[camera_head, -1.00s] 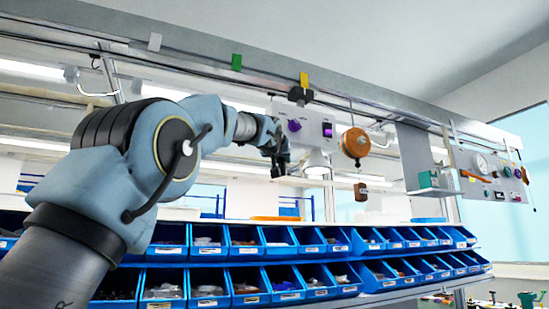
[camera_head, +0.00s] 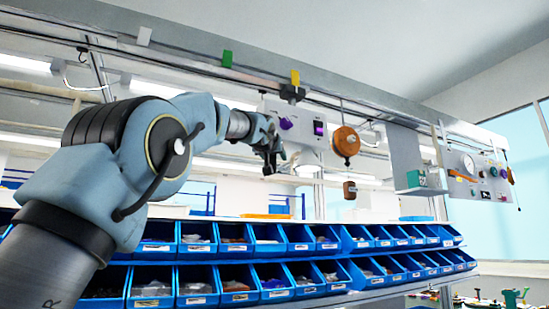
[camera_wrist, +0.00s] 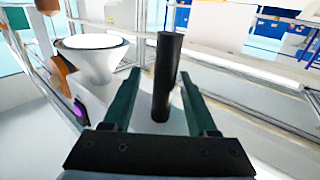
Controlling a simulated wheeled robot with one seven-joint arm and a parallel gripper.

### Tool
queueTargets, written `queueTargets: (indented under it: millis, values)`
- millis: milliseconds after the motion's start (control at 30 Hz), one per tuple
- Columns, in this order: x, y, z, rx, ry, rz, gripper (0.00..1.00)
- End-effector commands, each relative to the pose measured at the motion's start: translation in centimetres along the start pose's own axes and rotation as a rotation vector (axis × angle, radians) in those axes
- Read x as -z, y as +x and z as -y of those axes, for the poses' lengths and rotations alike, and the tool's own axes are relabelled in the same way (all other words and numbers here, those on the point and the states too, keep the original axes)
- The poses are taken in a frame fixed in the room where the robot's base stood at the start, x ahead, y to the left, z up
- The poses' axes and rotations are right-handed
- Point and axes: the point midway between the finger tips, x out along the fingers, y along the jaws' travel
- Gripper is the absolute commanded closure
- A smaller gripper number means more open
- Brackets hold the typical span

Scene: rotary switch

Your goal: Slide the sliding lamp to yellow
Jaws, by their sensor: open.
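The sliding lamp (camera_head: 308,128) is a pale panel with a purple knob and a purple-lit switch. Its carriage (camera_head: 292,93) hangs on the overhead rail almost directly under the yellow marker (camera_head: 295,77). Its white lampshade (camera_wrist: 92,57) shows at the left in the wrist view. The lamp's black upright handle (camera_wrist: 165,75) appears between the fingers of my gripper (camera_wrist: 160,74), which are open with a gap visible on the left side. I cannot tell whether either finger touches it. In the head view my gripper (camera_head: 272,157) is at the left edge of the panel.
A green marker (camera_head: 227,58) and a white marker (camera_head: 144,36) sit further left on the beam. A round orange-brown hanging device (camera_head: 346,141) is close to the lamp's right. Blue bins (camera_head: 235,283) line the shelves below. A gauge panel (camera_head: 478,175) hangs far right.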

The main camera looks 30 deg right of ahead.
Motion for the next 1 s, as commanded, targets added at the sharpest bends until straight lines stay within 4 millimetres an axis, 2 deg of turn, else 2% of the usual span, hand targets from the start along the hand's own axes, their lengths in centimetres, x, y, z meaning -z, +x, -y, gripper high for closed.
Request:
queueTargets:
  millis: [167, 600, 767, 1000]
  values:
    - [-0.3, -1.1, 0.0, 0.0, 0.0, 0.0, 0.42]
    - [-0.4, -9.1, -0.1, -0.002, -0.001, -0.002, 0.42]
    - [-0.1, -10.5, -0.1, -0.002, 0.0, -0.002, 0.42]
    - [0.0, -10.8, -0.1, -0.001, 0.0, 0.0, 0.42]
